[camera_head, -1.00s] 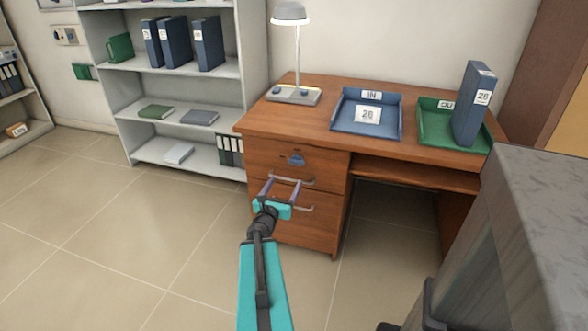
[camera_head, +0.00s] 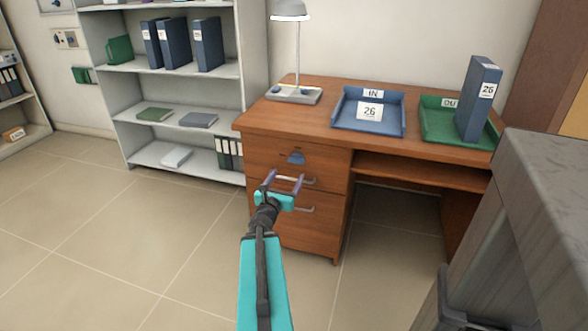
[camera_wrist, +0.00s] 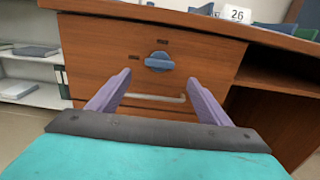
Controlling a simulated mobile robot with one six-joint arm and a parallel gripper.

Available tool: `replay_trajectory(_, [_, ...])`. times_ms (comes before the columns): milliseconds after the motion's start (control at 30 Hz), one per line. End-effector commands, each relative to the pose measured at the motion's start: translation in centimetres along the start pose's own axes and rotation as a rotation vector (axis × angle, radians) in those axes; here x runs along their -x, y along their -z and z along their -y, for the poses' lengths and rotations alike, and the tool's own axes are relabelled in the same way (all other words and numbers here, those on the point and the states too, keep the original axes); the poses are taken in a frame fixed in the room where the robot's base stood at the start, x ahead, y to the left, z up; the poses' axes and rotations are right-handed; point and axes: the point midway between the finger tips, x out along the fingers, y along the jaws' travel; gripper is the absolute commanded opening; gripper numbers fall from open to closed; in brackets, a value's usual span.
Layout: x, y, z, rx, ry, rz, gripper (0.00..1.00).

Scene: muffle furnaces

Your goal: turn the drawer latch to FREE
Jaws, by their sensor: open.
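The drawer latch is a blue knob (camera_head: 296,158) on the front of the desk's top drawer (camera_head: 265,154). In the wrist view the latch (camera_wrist: 159,61) lies roughly crosswise, with small dark marks above it and to its left; their lettering is too small to read. My gripper (camera_head: 286,176) is in front of the drawers, fingers spread and pointing at the desk. In the wrist view the gripper (camera_wrist: 158,84) is open and empty, with the latch beyond and between its fingertips, apparently apart from it. A metal drawer handle (camera_wrist: 155,97) shows below the latch.
The wooden desk (camera_head: 330,136) carries a lamp (camera_head: 294,94), a blue tray (camera_head: 345,124), a green tray (camera_head: 432,130) and a blue binder (camera_head: 478,98). A grey block-like unit (camera_head: 545,170) stands at right. Shelves (camera_head: 130,120) stand at left. The floor at left is clear.

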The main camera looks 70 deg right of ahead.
Motion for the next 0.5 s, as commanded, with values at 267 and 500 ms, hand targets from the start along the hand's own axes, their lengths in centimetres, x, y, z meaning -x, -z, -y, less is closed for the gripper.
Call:
replay_trajectory(267, [-1.2, 0.3, 0.0, 0.000, 0.001, 0.001, 0.72])
replay_trajectory(500, [-2.1, 0.2, 0.0, -0.002, 0.000, 0.002, 0.72])
